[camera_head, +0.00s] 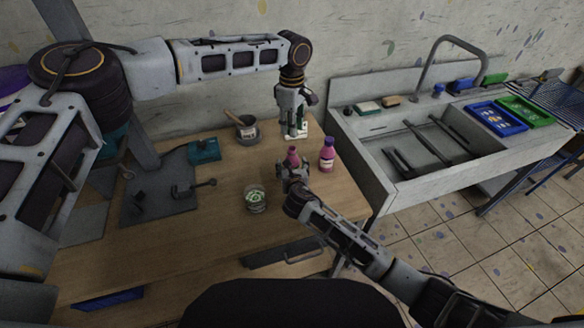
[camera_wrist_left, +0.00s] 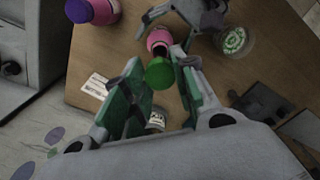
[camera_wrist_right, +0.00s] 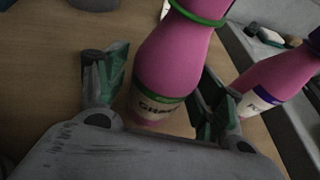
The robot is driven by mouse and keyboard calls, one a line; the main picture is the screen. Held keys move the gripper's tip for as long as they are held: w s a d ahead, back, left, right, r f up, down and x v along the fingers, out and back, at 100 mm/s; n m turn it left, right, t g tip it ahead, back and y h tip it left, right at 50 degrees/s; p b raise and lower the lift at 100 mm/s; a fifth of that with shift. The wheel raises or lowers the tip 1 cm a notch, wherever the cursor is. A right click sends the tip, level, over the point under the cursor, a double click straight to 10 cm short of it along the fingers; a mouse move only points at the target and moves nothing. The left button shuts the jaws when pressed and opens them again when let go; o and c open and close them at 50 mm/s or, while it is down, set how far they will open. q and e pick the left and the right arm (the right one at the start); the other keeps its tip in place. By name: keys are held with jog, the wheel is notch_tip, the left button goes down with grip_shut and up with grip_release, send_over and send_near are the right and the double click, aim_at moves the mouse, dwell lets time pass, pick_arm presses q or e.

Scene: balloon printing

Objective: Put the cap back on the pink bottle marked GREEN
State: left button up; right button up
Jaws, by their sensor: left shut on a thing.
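The pink bottle marked GREEN (camera_wrist_right: 168,75) stands between the fingers of my right gripper (camera_wrist_right: 165,68), with a green band at its neck. In the head view this bottle (camera_head: 292,154) is uncapped at the table's right part, with my right gripper (camera_head: 292,172) around it. I cannot tell whether both fingers press on it. My left gripper (camera_head: 294,128) points down behind and above the bottle. In the left wrist view it is shut on the green cap (camera_wrist_left: 159,74), which appears close to the bottle's neck (camera_wrist_left: 158,42) but off it.
A second pink bottle with a purple cap (camera_head: 327,155) stands just right. A glass jar with green contents (camera_head: 255,198) is in front left, and a grey bowl (camera_head: 247,132) is behind left. The sink (camera_head: 440,150) lies to the right.

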aim_at(292, 148)
jog(key=c, duration=1.3)
pick_arm(q)
jog(key=shift+f, duration=2.5)
pick_arm(e)
jog(key=shift+o, duration=0.2)
pick_arm(q)
jog(key=shift+f, duration=0.1)
jog(key=shift+f, duration=0.75)
jog(key=shift+f, duration=0.55)
pick_arm(e)
grip_shut()
